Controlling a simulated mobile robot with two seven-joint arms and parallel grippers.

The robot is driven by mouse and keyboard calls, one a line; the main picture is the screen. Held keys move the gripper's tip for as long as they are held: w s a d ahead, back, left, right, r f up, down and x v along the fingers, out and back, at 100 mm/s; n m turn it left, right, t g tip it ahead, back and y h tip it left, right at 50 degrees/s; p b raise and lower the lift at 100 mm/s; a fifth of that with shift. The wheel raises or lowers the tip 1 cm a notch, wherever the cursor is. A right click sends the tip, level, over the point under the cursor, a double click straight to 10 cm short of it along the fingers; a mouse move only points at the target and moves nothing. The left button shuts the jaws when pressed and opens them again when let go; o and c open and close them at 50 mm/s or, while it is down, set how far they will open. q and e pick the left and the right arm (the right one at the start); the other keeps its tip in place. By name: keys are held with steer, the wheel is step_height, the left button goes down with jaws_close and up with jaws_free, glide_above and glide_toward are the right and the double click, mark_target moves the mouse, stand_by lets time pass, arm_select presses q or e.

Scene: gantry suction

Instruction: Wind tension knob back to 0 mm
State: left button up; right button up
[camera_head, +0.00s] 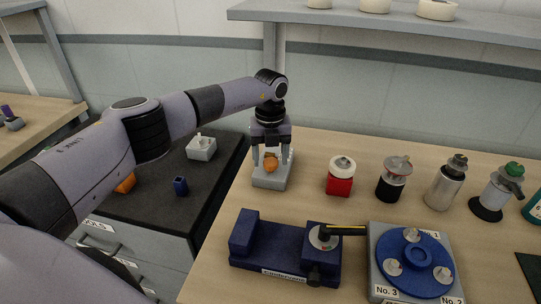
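My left gripper (271,160) points down over a small light-grey block (270,183) near the left edge of the wooden table. Its two fingers stand apart on either side of a round orange piece (270,165) on that block; I cannot make out contact. A dark blue device (275,248) with a front label lies nearer to me. On its right end are a round grey dial (322,238), a black and yellow handle (345,230) and a small dark knob (314,273). I cannot tell which part is the tension knob, and no mm scale is readable. My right gripper is not in view.
A blue turntable (412,262) on a grey numbered base stands right of the device. A red jar (341,177), black jar (391,180), silver bottle (446,182) and green-topped bottle (497,192) line the back.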

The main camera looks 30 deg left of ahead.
mark_target(270, 160)
arm_select(q)
steer(key=shift+r+b, duration=0.65)
steer(key=shift+r, duration=2.9)
